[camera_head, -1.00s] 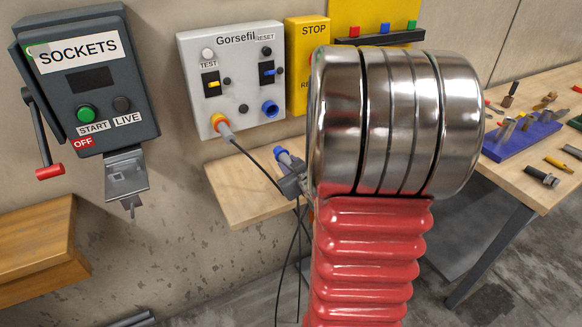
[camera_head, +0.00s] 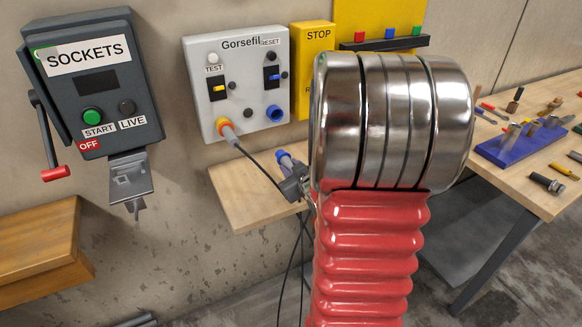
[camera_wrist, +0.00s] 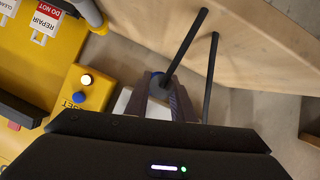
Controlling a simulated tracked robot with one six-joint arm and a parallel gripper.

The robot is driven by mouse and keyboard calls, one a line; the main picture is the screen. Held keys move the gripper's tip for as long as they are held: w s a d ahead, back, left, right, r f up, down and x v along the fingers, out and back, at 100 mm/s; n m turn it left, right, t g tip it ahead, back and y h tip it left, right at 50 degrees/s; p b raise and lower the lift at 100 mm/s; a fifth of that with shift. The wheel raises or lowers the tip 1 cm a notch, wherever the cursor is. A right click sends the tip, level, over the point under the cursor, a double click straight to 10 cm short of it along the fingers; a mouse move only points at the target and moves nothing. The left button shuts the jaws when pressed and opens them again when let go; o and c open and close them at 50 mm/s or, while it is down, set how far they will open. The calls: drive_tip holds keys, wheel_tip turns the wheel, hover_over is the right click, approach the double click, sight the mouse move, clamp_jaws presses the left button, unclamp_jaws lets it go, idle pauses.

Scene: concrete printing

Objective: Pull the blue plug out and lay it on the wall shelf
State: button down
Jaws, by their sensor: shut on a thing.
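The blue plug (camera_head: 285,160) is out of the blue socket (camera_head: 275,112), which shows an empty opening on the grey Gorsefil box. My gripper (camera_head: 297,186) is shut on the plug's rear part, and the blue end points up and left. In the wrist view my gripper (camera_wrist: 161,97) has its two fingers closed around the plug, which is mostly hidden between them. The wall shelf (camera_head: 236,197) is the pale wooden board below the box. The plug appears in front of its right part; I cannot tell whether it touches. My wrist hides the shelf's right end.
An orange plug (camera_head: 225,129) sits in the box's left socket, its black cable crossing the shelf towards my gripper. A dark SOCKETS cabinet (camera_head: 92,75) with a red-handled lever hangs left. A yellow STOP box (camera_head: 315,55) is close right. A workbench with tools (camera_head: 530,190) stands right.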

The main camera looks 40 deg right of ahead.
drive_tip(key=shift+f, duration=2.7)
drive_tip(key=c, duration=1.5)
unclamp_jaws()
drive_tip(key=shift+c, duration=0.2)
drive_tip(key=shift+o, duration=0.5)
drive_tip(key=shift+f, duration=0.1)
drive_tip(key=shift+a, duration=0.1)
